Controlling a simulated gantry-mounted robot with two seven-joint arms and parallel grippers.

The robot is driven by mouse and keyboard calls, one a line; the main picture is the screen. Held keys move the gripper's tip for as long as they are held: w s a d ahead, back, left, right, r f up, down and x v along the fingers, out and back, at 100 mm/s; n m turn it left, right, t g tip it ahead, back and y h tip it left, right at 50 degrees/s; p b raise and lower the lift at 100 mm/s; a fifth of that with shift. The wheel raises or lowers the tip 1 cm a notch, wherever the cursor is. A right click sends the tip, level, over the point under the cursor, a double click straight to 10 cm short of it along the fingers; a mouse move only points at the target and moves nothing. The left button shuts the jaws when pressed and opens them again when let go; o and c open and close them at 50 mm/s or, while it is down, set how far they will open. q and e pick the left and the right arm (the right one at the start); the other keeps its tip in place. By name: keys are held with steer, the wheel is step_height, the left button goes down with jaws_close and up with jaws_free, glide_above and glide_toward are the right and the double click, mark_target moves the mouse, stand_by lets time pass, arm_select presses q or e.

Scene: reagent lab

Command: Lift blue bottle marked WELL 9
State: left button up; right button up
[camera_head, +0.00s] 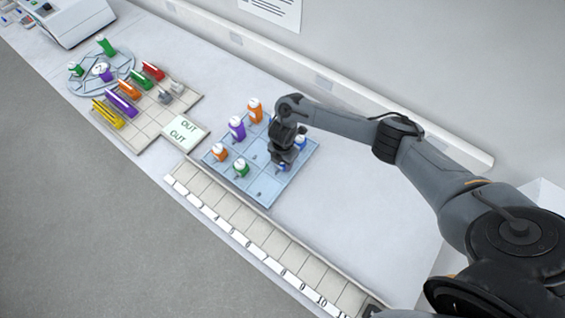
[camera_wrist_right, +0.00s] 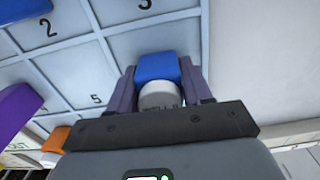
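A blue bottle (camera_wrist_right: 157,68) with a white label stands between the two fingers of my right gripper (camera_wrist_right: 158,88). The fingers lie close against both sides of it. The label lettering is partly hidden and looks like "WELL"; its number cannot be read. In the head view the right gripper (camera_head: 284,158) points down over the right part of the blue tray (camera_head: 263,192), with blue of the bottle (camera_head: 284,168) showing beneath it. Whether the bottle touches the tray cannot be told. Another blue bottle (camera_head: 300,142) shows just behind the gripper. My left gripper is not in view.
On the tray stand purple (camera_head: 237,128), green (camera_head: 240,168) and orange bottles (camera_head: 255,110). A numbered rack strip (camera_head: 250,230) runs along the front edge. A card reading OUT (camera_head: 180,132) and a rack of coloured items (camera_head: 140,130) lie left. The bench right of the tray is clear.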

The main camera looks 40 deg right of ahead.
steer(key=c, duration=0.4)
steer(key=shift+r, duration=0.15)
